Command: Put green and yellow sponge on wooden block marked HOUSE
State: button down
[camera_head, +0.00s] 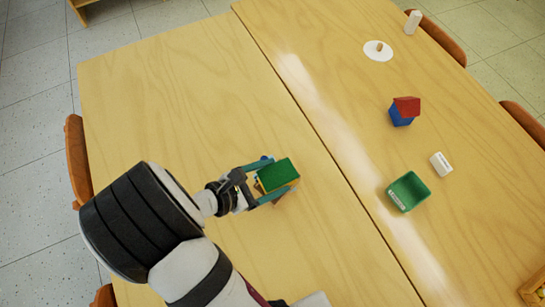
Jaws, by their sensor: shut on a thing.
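The green and yellow sponge (278,175) is between the fingers of my gripper (270,182), which is shut on it. Its green face is up and a yellow edge shows below. It is over the left table, near the seam. Bits of something blue (265,158) and something brownish (281,197) show at the sponge's edges; most of what is under it is hidden. I cannot tell whether the sponge touches what is beneath. No HOUSE marking is readable, so I cannot tell which thing is that block.
On the right table (340,120) are a green box (408,207) with a white label, a small white block (441,164), a red block (407,106) on a blue block (401,117), a white disc (370,50) and a white bottle-like object (412,22). The left table's far part (170,100) is clear.

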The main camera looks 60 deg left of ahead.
grip_release()
jog(key=shift+r, duration=0.15)
jog(key=v, duration=1.2)
